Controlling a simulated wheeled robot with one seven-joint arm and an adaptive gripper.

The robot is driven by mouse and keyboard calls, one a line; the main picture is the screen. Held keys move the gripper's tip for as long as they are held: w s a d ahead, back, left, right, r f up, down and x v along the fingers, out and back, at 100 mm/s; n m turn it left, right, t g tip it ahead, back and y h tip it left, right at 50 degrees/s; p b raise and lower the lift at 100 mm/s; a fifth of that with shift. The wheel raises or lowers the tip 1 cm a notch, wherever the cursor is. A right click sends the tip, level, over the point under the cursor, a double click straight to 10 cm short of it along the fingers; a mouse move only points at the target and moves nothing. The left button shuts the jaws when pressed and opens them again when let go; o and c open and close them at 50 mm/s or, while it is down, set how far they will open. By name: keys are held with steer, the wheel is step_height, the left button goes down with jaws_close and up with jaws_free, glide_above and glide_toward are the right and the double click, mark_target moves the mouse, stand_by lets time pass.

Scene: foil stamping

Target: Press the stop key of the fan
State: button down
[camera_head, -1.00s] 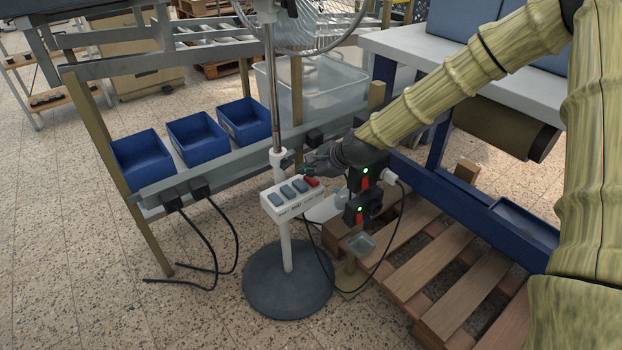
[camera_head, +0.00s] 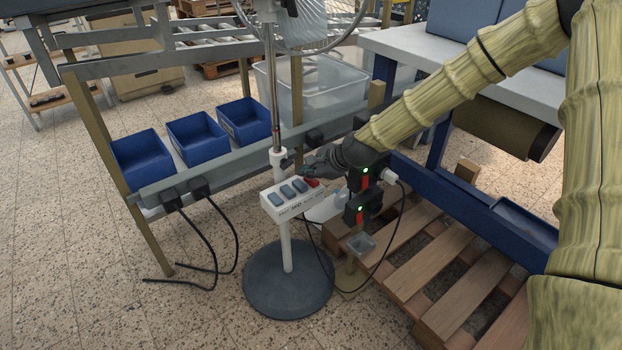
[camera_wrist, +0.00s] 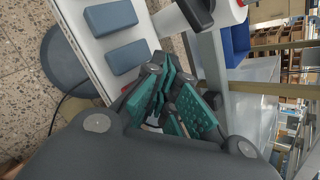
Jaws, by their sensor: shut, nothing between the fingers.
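The fan's white key box (camera_head: 291,204) sits on the stand's pole. It has several blue-grey keys (camera_head: 287,191) and a red key (camera_head: 312,182) at its right end, with labels too small to read for sure. My gripper (camera_head: 312,166) is shut and empty, close over the red-key end; contact cannot be told. In the wrist view, the teal-padded gripper (camera_wrist: 170,80) overlaps the box's end (camera_wrist: 93,58), beside two blue-grey keys (camera_wrist: 125,57). The red key is mostly hidden there. The fan (camera_head: 305,22) is cut off at the top.
The round grey stand base (camera_head: 288,285) is on the speckled floor. Blue bins (camera_head: 197,138) on a rack stand behind at left. A wooden pallet (camera_head: 440,270) lies at right under a blue-legged table (camera_head: 470,65). A black cable (camera_head: 330,268) hangs by the stand.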

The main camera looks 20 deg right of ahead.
mark_target(309, 181)
steer(key=shift+r, duration=0.1)
stand_by(0.4)
steer(key=shift+r+p, duration=0.7)
steer(key=shift+p, duration=0.2)
steer(key=shift+r, duration=0.1)
step_height(309, 181, up, 5)
steer(key=p, duration=0.4)
stand_by(0.8)
